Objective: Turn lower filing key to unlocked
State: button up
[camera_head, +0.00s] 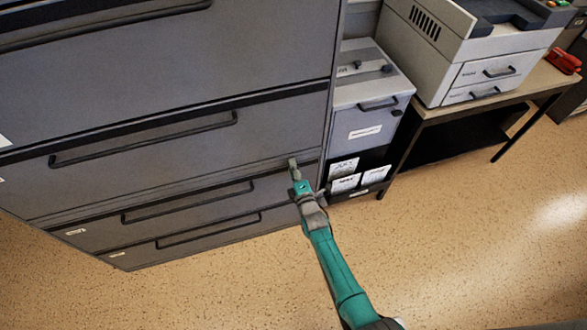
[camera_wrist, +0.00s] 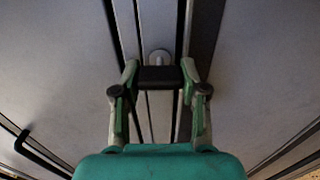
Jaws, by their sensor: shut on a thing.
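The grey filing cabinet (camera_head: 150,75) fills the left of the head view, with several drawers and long dark handles. My gripper (camera_head: 295,168) is at the cabinet's front near its right edge, low down. In the wrist view my gripper (camera_wrist: 160,88) has its two fingers on either side of a dark key bow (camera_wrist: 159,74), shut on it. The bow lies crosswise between the fingertips. A round pale metal lock face (camera_wrist: 159,57) shows just beyond it. The key's shaft is hidden, and the key is too small to make out in the head view.
A small grey cabinet (camera_head: 368,95) with white labels stands right of the filing cabinet. A printer (camera_head: 470,50) rests on a desk (camera_head: 455,107) with dark legs, and a red object (camera_head: 563,61) lies there. The speckled floor (camera_head: 470,220) is clear.

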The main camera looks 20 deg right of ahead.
dwell(0.3)
jog(key=o, duration=1.2)
jog(key=shift+c, duration=0.2)
jog(key=shift+s, duration=0.1)
jog(key=s, duration=1.2)
jog(key=s+r+m+g, duration=0.15)
jog(key=s+m, duration=0.25)
jog(key=s, duration=0.8)
jog(key=s+r+m, duration=0.3)
jog(key=s+m, duration=0.1)
jog(key=s, duration=0.8)
jog(key=s+r+m+g, duration=0.1)
jog(key=s+r+m, duration=0.9)
jog(key=s+r, duration=0.7)
notch_tip(320, 180, up, 2)
jog(key=shift+s+d+r+g, duration=0.1)
jog(key=shift+s+d+g, duration=0.15)
jog(key=shift+s+g, duration=0.1)
